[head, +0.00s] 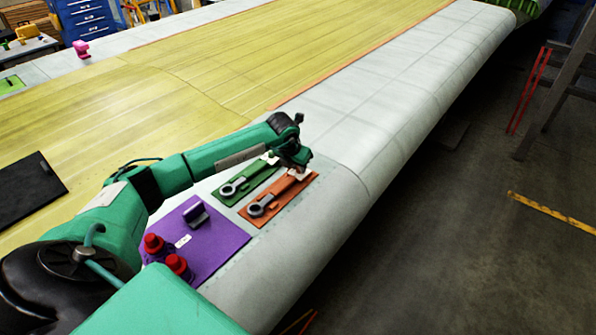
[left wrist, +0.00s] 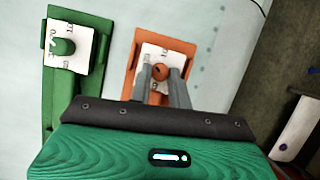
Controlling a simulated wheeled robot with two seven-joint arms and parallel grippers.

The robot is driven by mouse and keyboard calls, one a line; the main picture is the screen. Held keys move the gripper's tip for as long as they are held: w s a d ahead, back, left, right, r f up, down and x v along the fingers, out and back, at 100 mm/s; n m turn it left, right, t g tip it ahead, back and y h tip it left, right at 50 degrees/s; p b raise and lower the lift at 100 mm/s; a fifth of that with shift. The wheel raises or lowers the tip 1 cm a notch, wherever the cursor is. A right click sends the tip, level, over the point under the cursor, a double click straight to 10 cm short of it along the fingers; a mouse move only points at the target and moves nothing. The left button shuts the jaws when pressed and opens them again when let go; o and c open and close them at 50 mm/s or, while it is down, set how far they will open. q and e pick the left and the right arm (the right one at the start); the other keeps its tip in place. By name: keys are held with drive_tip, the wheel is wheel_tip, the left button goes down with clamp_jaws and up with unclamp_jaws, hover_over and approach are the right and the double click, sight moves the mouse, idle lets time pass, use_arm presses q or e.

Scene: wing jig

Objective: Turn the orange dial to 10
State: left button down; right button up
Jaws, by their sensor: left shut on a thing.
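The orange dial (left wrist: 160,72) sits on a white marked plate (left wrist: 173,56) on an orange board (left wrist: 126,82); the same board shows in the head view (head: 281,200). My left gripper (left wrist: 162,76) is shut on the orange dial, a finger on each side of it. In the head view my left gripper (head: 300,170) reaches down over the far end of the orange board. The fingers and dial hide part of the plate, and I cannot read the dial's setting. My right gripper is not in view.
A green board (head: 248,184) with a green knob (left wrist: 64,46) lies left of the orange one. Both boards carry a grey wrench-like piece. A purple mat (head: 213,238) with red-capped bottles (head: 177,265) lies nearer. The wing's edge drops off at the right.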

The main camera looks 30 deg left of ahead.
use_arm(q)
drive_tip(key=m+b, duration=0.2)
drive_tip(key=b, duration=0.1)
drive_tip(key=m+h+b, duration=0.1)
drive_tip(key=m+b, duration=0.1)
drive_tip(key=m+h+b, duration=0.1)
drive_tip(key=m+b, duration=0.1)
drive_tip(key=b, duration=0.1)
drive_tip(key=shift+w+a+f+b, duration=0.1)
drive_tip(key=shift+a+f+b, duration=0.2)
drive_tip(key=shift+r+m+g+h+b, duration=0.1)
drive_tip(key=shift+m+g+h+b, duration=0.3)
drive_tip(key=shift+m+b, duration=0.5)
drive_tip(key=shift+r+m+g+h+b, duration=0.1)
drive_tip(key=shift+m+g+h+b, duration=0.3)
drive_tip(key=shift+m+b, duration=0.5)
drive_tip(key=shift+a+m, duration=0.1)
drive_tip(key=shift+m, duration=0.2)
drive_tip(key=c, duration=1.3)
unclamp_jaws()
drive_tip(key=shift+w, duration=0.1)
drive_tip(key=shift+r, duration=0.1)
drive_tip(key=b+v, duration=0.3)
drive_tip(key=v, duration=1)
drive_tip(key=shift+a+r, duration=0.15)
drive_tip(key=shift+r, duration=0.15)
